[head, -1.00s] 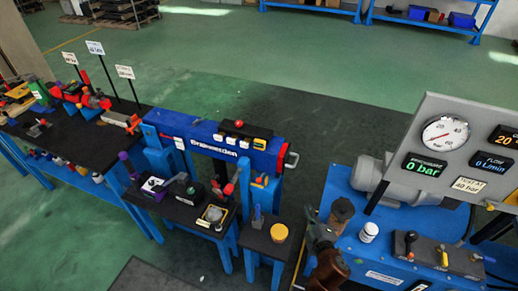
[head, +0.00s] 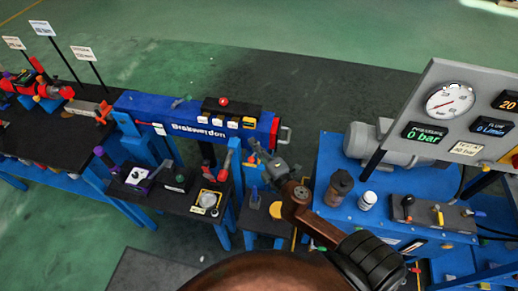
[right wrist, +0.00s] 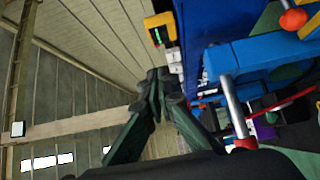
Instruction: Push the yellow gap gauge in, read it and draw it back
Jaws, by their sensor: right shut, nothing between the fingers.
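A small yellow box (head: 249,123) sits at the right end of a row of white boxes on the black block atop the blue Brakwerdon machine (head: 195,125). In the right wrist view a yellow box (right wrist: 158,30) shows a dark face with green marks; I take it for the gap gauge, but its shaft cannot be made out. My right gripper (head: 257,152) is near the machine's right end, below and right of the yellow box. In the right wrist view its fingers (right wrist: 158,82) meet at the tips, empty. I cannot tell whether they touch anything. My left gripper is out of view.
A metal handle (head: 284,134) sticks out of the machine's right end. A red-gripped lever (head: 225,165) stands in front. The blue pump bench (head: 330,170) with a brown jar (head: 340,187) and white can (head: 368,200) is close on the right.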

